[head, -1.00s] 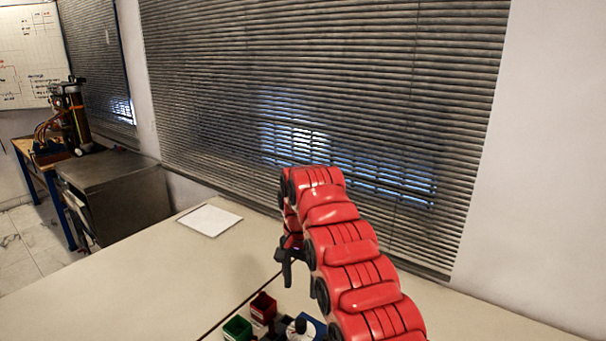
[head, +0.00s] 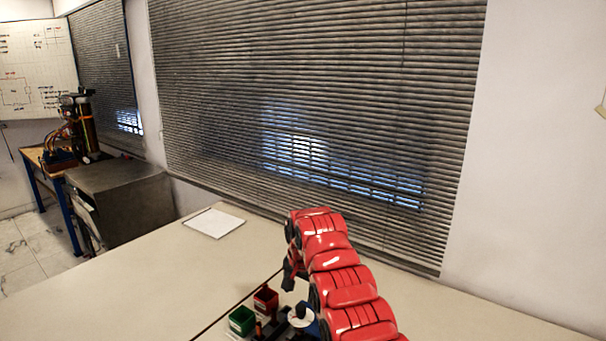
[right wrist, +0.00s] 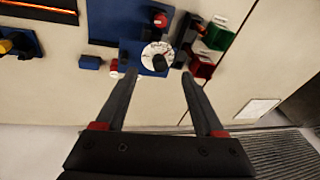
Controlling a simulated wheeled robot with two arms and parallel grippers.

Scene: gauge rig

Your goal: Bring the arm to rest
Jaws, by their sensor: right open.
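My right arm, red and segmented, rises from the bottom of the head view and bends down over the table. Its gripper (head: 289,274) hangs at the arm's far end, partly hidden by the arm. In the right wrist view the two dark fingers of the gripper (right wrist: 158,85) are spread apart with nothing between them. The gauge rig lies beyond the fingertips there: a white round dial (right wrist: 158,56) with a dark knob on a blue base (right wrist: 130,50). The dial also shows in the head view (head: 301,317). My left gripper is not seen.
A red bin (head: 265,299) and a green bin (head: 241,320) stand beside the dial. A white sheet (head: 214,222) lies on the table near the blinds (head: 300,100). The table's left part is clear. A dark metal cabinet (head: 125,195) stands beyond the table.

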